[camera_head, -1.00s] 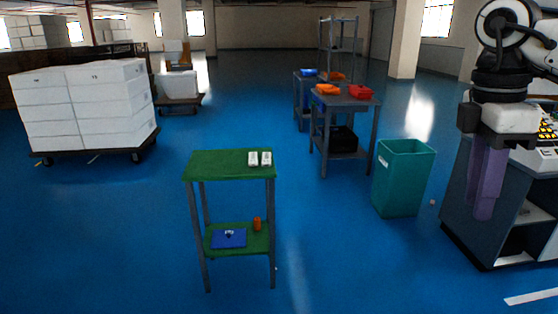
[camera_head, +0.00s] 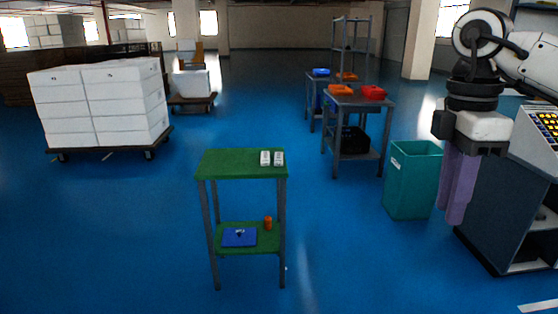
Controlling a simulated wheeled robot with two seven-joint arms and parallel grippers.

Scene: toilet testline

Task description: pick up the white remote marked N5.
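Two small white remotes lie side by side near the right edge of a green-topped stand: a left one (camera_head: 265,158) and a right one (camera_head: 278,158). Their markings are too small to read, so I cannot tell which is N5. The green stand (camera_head: 222,165) has thin grey legs and a lower green shelf. My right gripper (camera_head: 457,205) hangs pointing down at the right of the view, with purple fingers, far from the remotes and holding nothing that I can see. The gap between its fingers is not clear. My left gripper is not in view.
The lower shelf carries a blue tray (camera_head: 239,237) and an orange cylinder (camera_head: 267,223). A teal bin (camera_head: 412,180) and a grey console (camera_head: 505,200) stand at the right. Carts with white boxes (camera_head: 100,105) stand at the left. Blue floor around the green stand is clear.

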